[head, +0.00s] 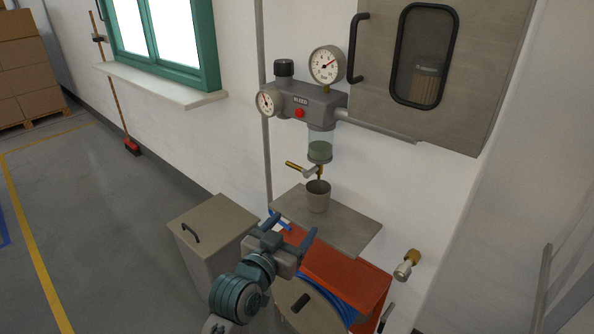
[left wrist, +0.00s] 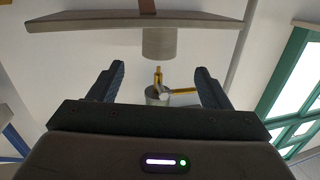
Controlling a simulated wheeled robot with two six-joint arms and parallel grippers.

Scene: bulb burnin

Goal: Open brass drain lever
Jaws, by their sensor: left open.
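A brass outlet (head: 320,172) points down above a grey cup (head: 318,196) on a metal shelf (head: 350,228). My left gripper (head: 290,230) is open and empty, in front of and below the lever, near the shelf's left edge. The left wrist view is upside down. There the lever (left wrist: 182,91) shows beyond and between the open fingers (left wrist: 160,69), apart from them. My right gripper is not in view.
The regulator body (head: 300,100) carries gauges and a red button. A metal cabinet (head: 372,75) hangs above right. A brass-tipped fitting (head: 407,264) is at right.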

